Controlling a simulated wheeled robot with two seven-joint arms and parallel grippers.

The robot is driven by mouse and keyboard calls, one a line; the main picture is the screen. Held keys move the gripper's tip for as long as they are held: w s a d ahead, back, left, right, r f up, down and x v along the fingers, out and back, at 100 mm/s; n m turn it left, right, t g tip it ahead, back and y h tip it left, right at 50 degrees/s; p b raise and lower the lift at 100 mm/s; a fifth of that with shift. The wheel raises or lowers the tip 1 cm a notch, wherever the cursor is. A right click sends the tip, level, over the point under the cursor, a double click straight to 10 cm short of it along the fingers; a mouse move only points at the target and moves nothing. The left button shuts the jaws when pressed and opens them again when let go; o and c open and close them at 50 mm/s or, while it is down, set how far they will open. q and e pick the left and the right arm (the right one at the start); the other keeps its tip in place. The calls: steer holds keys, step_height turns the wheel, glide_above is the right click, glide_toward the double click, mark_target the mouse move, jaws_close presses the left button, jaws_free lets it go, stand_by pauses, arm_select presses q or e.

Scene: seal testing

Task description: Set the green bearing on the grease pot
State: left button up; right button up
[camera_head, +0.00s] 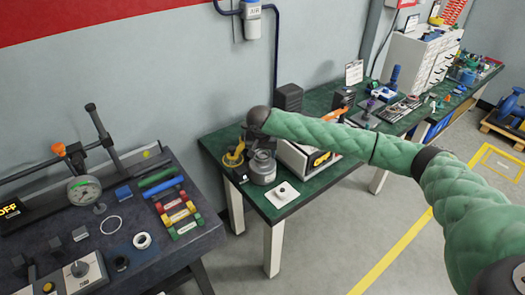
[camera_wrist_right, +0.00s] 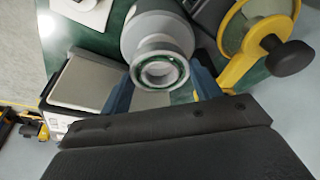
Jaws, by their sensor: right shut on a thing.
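The green bearing (camera_wrist_right: 160,70) is a pale metal ring with a dark green inner band. My right gripper (camera_wrist_right: 160,90) is shut on it, one blue finger on each side. The grease pot (camera_head: 262,168) is a grey, rounded pot on the green bench near its left end. In the right wrist view the pot (camera_wrist_right: 157,30) shows directly behind the bearing, which overlaps it. I cannot tell whether they touch. In the head view my right gripper (camera_head: 254,140) is over the pot, and the bearing cannot be made out. My left gripper is not in view.
A yellow reel-like tool (camera_head: 233,156) stands close left of the pot. A white square plate (camera_head: 283,194) lies in front. A white-and-black device (camera_head: 305,158) is to the right, under my arm. A dark bench (camera_head: 75,250) with a gauge and colored blocks stands at left.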

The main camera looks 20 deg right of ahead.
steer(key=shift+f, duration=0.5)
steer(key=shift+f, duration=0.6)
stand_by(0.6)
steer(key=o, duration=1.3)
steer(key=shift+c, duration=0.2)
